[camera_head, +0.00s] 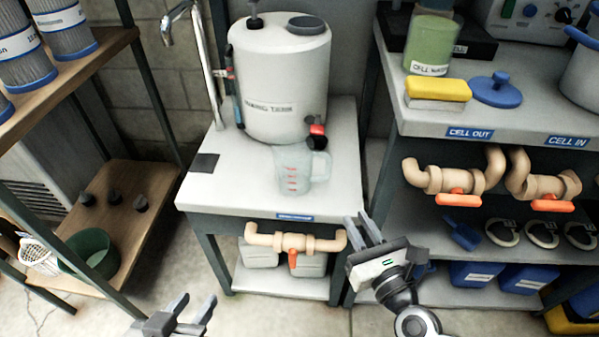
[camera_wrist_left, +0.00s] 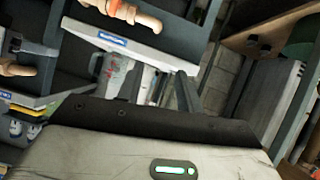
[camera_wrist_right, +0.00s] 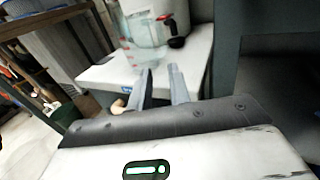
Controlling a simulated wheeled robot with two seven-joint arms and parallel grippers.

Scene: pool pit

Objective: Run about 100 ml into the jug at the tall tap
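The clear jug (camera_head: 300,170) with red marks stands upright on the white bench (camera_head: 235,190), in front of the white tank (camera_head: 280,85). It also shows in the left wrist view (camera_wrist_left: 112,72) and right wrist view (camera_wrist_right: 145,30). The tall tap (camera_head: 203,50) rises at the bench's back left, its spout curving over. The tank's small red-and-black tap (camera_head: 317,137) is just behind the jug. My left gripper (camera_head: 192,307) is open and empty, low in front of the bench. My right gripper (camera_head: 362,230) is open and empty near the bench's front right corner, apart from the jug.
A beige pipe with an orange valve (camera_head: 295,242) runs under the bench front. The right counter (camera_head: 430,120) holds a yellow sponge (camera_head: 438,89), a blue lid (camera_head: 497,90) and a green container (camera_head: 430,45). A wooden shelf (camera_head: 60,75) stands left. The bench's front left is mostly clear.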

